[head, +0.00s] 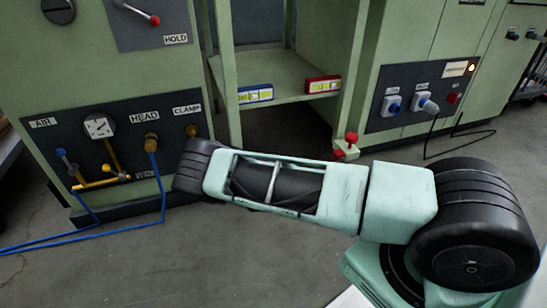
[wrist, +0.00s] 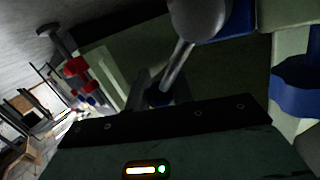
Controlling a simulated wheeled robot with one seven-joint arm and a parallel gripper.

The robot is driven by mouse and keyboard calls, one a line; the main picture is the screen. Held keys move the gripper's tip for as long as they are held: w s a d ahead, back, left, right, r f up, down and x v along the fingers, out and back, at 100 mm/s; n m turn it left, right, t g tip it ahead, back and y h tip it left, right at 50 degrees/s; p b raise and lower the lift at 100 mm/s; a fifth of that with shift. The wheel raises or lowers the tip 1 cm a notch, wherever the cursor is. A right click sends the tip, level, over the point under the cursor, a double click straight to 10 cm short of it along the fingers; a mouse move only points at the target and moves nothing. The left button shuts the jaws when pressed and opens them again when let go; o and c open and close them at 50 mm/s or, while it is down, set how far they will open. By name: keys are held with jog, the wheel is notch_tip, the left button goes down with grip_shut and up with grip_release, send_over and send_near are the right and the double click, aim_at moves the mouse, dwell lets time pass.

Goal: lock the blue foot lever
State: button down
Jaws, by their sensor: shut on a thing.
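In the wrist view, my gripper (wrist: 156,92) is low in the middle, above its dark bar and lit indicator. It is shut on the blue foot lever (wrist: 158,97), whose small blue part shows at the jaws. A grey rod runs up from there to a rounded grey end (wrist: 198,16). The fingertips are dark and partly hidden, so the exact grip is unclear. A larger blue part (wrist: 295,88) stands at the right against a pale green post. In the head view my arm hides the gripper and the blue lever.
A red-knobbed foot lever (head: 350,140) stands at the cabinet's right foot; red parts (wrist: 75,68) also show in the wrist view. Blue hoses (head: 100,229) cross the floor at left.

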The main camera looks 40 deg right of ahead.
notch_tip(320, 180, down, 6)
jog(key=d+m+y+p, duration=0.1)
jog(key=m+y+p, duration=0.4)
jog(key=p, duration=0.4)
jog(key=shift+s+d+m+g, duration=0.25)
jog(key=shift+d+m+g, duration=0.05)
jog(key=shift+m+g, duration=0.1)
jog(key=c, duration=1.2)
grip_release()
